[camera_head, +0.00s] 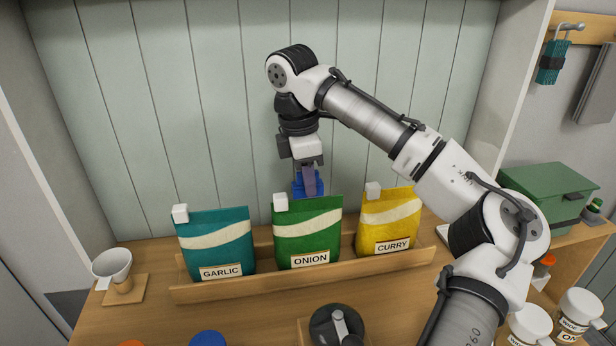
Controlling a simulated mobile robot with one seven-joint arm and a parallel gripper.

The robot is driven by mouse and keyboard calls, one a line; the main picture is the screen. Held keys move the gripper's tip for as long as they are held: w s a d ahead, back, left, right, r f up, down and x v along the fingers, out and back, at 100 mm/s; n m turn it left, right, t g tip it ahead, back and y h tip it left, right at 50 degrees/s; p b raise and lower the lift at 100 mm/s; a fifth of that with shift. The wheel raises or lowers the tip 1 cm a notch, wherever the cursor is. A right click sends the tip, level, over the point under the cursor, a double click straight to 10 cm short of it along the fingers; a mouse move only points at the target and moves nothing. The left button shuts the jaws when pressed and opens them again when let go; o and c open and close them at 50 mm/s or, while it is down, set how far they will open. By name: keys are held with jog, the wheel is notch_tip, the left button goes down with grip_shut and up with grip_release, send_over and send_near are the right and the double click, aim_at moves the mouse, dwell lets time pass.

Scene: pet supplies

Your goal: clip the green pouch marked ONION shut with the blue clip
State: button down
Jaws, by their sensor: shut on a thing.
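The green pouch (308,244) marked ONION stands upright in the middle of a wooden rack (305,281). A small white block (280,202) sits at its top left corner. My gripper (309,182) points down over the pouch's top edge and is shut on the blue clip (298,189). The clip is at the height of the pouch's top edge, near its middle. I cannot tell whether the clip touches the pouch or is behind it. The gripper's fingers partly hide the clip.
A teal GARLIC pouch (216,245) stands left of the green one, and a yellow CURRY pouch (389,225) stands right. A white cup (113,265) is at the left. White jars (580,308) and a green box (548,190) are at the right. A panelled wall stands close behind.

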jog(key=shift+f, duration=1.7)
jog(key=c, duration=1.2)
grip_release()
jog(key=shift+r, duration=0.1)
